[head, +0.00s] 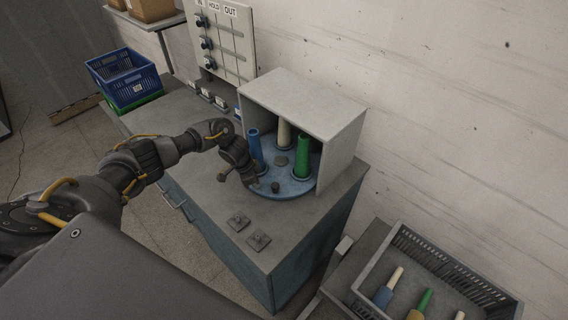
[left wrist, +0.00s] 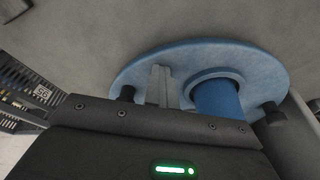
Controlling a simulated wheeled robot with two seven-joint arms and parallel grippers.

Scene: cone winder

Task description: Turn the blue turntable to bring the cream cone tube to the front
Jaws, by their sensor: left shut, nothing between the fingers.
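The blue turntable (head: 290,189) sits on the grey cabinet top, partly inside an open-fronted grey hood. A blue tube (head: 255,147) stands at its left, a green tube (head: 302,156) at its right, and the cream cone tube (head: 284,134) at the back under the hood. A dark knob (head: 276,187) stands near the front rim. My left gripper (head: 252,181) is shut and empty at the turntable's left front edge, by the blue tube. The left wrist view shows the turntable (left wrist: 145,70) and blue tube (left wrist: 218,98) close up; contact is unclear. My right gripper is out of view.
The grey hood (head: 341,140) walls in the turntable's back and sides. A grey crate (head: 400,240) with several cones stands lower right. A blue crate (head: 124,80) is at the far left.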

